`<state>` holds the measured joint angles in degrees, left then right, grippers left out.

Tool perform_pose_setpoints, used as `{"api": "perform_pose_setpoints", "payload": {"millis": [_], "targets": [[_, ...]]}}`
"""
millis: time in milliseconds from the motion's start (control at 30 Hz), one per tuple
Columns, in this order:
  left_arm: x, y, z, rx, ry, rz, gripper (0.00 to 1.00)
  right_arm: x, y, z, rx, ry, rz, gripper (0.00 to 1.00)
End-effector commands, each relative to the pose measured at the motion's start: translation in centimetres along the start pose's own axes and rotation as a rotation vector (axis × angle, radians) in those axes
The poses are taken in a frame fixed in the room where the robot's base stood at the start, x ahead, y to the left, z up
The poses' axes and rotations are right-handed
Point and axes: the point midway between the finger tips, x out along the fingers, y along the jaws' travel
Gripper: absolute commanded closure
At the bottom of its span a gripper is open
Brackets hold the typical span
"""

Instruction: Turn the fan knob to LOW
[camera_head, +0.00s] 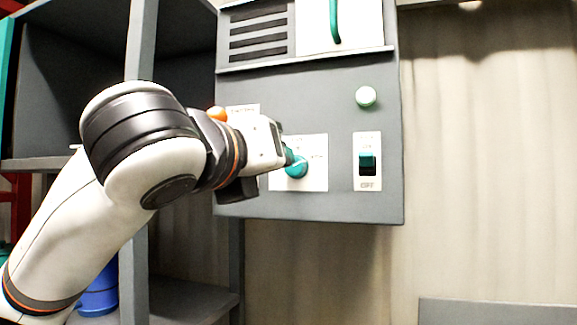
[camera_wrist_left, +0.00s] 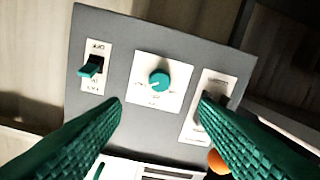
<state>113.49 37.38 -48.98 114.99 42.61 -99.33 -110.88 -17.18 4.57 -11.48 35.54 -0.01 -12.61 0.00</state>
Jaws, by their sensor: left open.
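The teal fan knob (camera_head: 296,167) sits on a white label plate (camera_head: 316,176) on the front of a grey control box (camera_head: 380,205). The wrist view shows the knob (camera_wrist_left: 160,80) whole, with a pale pointer line towards the picture's left. The lettering around it is too small to read. My left gripper (camera_head: 287,157) is close in front of the knob in the head view and covers part of it. In the wrist view its two green textured fingers (camera_wrist_left: 162,99) are spread wide, with the knob ahead between them and nothing held. My right gripper is in neither view.
A teal rocker switch (camera_head: 367,162) marked OFF and a pale green round light (camera_head: 366,96) are right of the knob. An orange round part (camera_head: 217,114) is left of it. A grey shelf frame (camera_head: 140,45) stands at left. The right side is open wall.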

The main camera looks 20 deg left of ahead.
Motion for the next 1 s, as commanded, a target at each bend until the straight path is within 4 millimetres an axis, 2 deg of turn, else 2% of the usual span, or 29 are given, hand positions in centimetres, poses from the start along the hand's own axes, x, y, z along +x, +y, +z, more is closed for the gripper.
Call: {"api": "perform_pose_setpoints", "payload": {"millis": [167,400,600,800,1000], "targets": [[2.3,0.0,-0.2,0.000,-0.005,-0.003,0.45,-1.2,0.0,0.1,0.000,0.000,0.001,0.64],[7.2,0.0,-0.3,-0.001,-0.005,-0.003,0.45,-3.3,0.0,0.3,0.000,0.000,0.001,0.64],[10.3,0.0,-0.2,-0.002,-0.003,-0.002,0.45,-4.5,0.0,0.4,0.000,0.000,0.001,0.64],[11.7,0.0,0.0,-0.002,-0.001,0.000,0.45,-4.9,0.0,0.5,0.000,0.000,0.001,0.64],[11.8,0.0,0.1,-0.002,0.000,0.000,0.45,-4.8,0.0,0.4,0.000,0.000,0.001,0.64]]}}
